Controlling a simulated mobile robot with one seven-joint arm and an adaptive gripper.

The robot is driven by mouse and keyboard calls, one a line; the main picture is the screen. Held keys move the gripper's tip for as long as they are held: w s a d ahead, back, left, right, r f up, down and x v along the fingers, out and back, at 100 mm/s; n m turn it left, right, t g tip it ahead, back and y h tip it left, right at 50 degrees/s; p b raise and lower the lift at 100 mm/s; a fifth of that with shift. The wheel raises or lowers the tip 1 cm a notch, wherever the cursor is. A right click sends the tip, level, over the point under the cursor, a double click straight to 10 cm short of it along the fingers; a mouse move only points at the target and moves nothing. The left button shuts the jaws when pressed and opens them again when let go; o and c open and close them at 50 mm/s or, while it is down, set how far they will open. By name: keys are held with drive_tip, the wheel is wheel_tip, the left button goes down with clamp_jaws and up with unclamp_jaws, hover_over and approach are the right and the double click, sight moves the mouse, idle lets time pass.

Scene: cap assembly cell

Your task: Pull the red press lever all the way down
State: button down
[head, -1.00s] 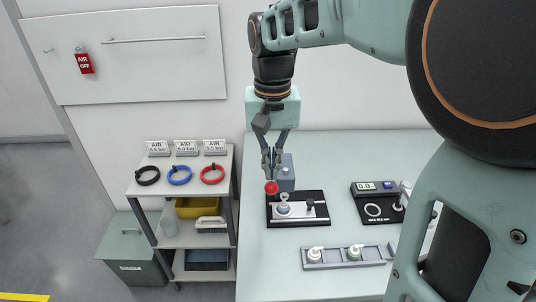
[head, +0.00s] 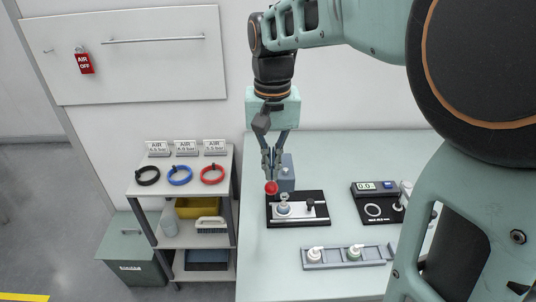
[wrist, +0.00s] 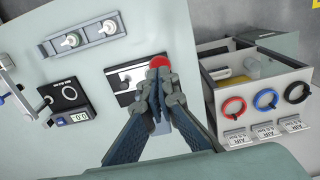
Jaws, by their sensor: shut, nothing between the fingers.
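The red press lever knob (head: 271,188) is a round red ball at the front of the grey-blue press (head: 287,176). It also shows in the wrist view (wrist: 159,61), just beyond my fingertips. My gripper (head: 271,168) is shut and empty, pointing down, with its tips right above or against the knob; I cannot tell whether they touch. In the wrist view my gripper's closed fingers (wrist: 160,82) hide most of the press and the lever's arm. Below the knob, a small pale capped part (head: 283,206) sits on the black press base (head: 299,222).
A grey tray (head: 343,265) with two small parts lies in front on the table (head: 262,272). A black gauge unit (head: 375,206) with a display stands to the right. A shelf (head: 150,194) with black, blue and red rings stands at the left.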

sight(271, 184)
drive_tip(key=shift+f+b, duration=0.4)
drive_tip(key=shift+f, duration=0.4)
drive_tip(key=shift+f+b, duration=0.45)
drive_tip(key=shift+f, duration=0.4)
drive_tip(key=shift+s+f+b, duration=0.25)
drive_tip(key=shift+f+b, duration=0.25)
drive_tip(key=shift+f, duration=0.2)
drive_tip(key=shift+s+f+b, duration=0.2)
drive_tip(key=shift+f+b, duration=0.35)
drive_tip(key=shift+f, duration=0.15)
